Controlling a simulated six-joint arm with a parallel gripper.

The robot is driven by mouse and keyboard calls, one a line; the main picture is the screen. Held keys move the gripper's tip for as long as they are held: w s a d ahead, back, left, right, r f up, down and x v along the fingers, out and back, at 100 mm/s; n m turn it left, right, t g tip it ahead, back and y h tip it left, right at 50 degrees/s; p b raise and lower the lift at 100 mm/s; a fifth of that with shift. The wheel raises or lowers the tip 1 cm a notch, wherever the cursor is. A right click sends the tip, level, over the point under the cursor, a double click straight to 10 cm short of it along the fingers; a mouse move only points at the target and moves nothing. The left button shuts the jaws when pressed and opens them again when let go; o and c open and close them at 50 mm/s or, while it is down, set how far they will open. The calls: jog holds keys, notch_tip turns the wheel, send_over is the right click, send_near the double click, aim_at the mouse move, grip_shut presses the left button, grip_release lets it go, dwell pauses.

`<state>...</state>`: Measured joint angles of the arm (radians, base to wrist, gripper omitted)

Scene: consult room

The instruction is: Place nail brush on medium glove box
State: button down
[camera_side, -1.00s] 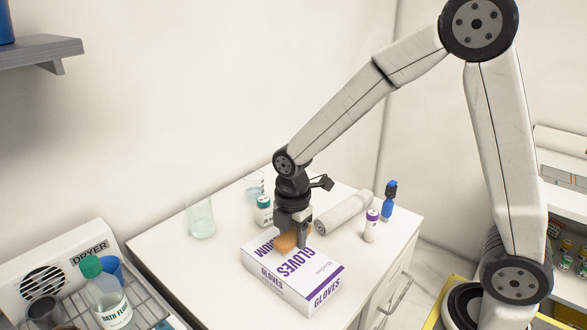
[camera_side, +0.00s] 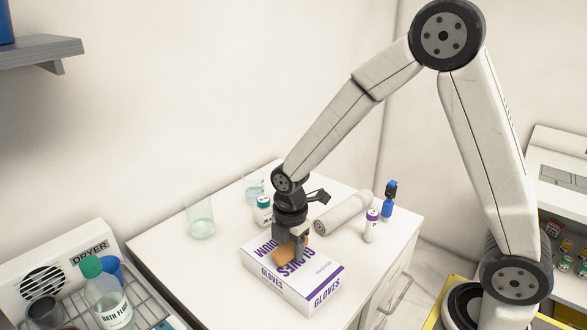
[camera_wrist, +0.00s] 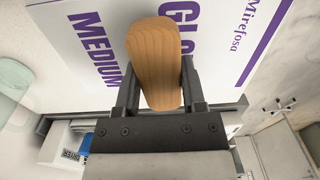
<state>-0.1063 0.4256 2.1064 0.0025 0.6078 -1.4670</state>
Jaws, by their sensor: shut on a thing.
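The nail brush (camera_side: 283,254) has an orange-brown wooden body; in the wrist view its wooden back (camera_wrist: 155,58) shows between my fingers. My gripper (camera_side: 291,250) points down and is shut on the brush. The medium glove box (camera_side: 318,283) is white with purple lettering and lies flat on the white cabinet top. The box's printed top (camera_wrist: 225,45) fills much of the wrist view behind the brush. The brush is over the box's top, toward its back-left part. I cannot tell whether its underside touches the box.
A rolled white towel (camera_side: 344,212), a purple-capped bottle (camera_side: 371,226) and a blue bottle (camera_side: 389,202) stand or lie to the right. A green-capped bottle (camera_side: 264,211) and a clear glass (camera_side: 201,218) are behind. A dryer rack (camera_side: 60,265) is at left. The cabinet's front-left top is clear.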

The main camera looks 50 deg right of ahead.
aim_at(292, 245)
jog(key=shift+f, duration=0.1)
jog(key=shift+c, duration=0.9)
grip_release()
notch_tip(292, 245, up, 12)
jog(key=shift+s, duration=0.1)
dwell(0.5)
jog(key=s+d+f+m, duration=0.1)
jog(key=s+f+m, duration=0.1)
jog(key=m, duration=0.3)
jog(key=s+d+f+m+t, duration=0.1)
jog(key=s+f+m, duration=0.2)
jog(key=m, duration=0.2)
jog(key=s+d+f+m+t, duration=0.1)
jog(key=s+f+m, duration=0.1)
jog(key=m, duration=0.4)
jog(key=shift+s+d+f, duration=0.15)
jog(key=shift+s+d, duration=0.2)
jog(key=shift+s, duration=0.25)
jog(key=shift+s+d+f+m+t, duration=0.15)
jog(key=shift+s+f+m+t, duration=0.25)
jog(key=shift+m, duration=0.6)
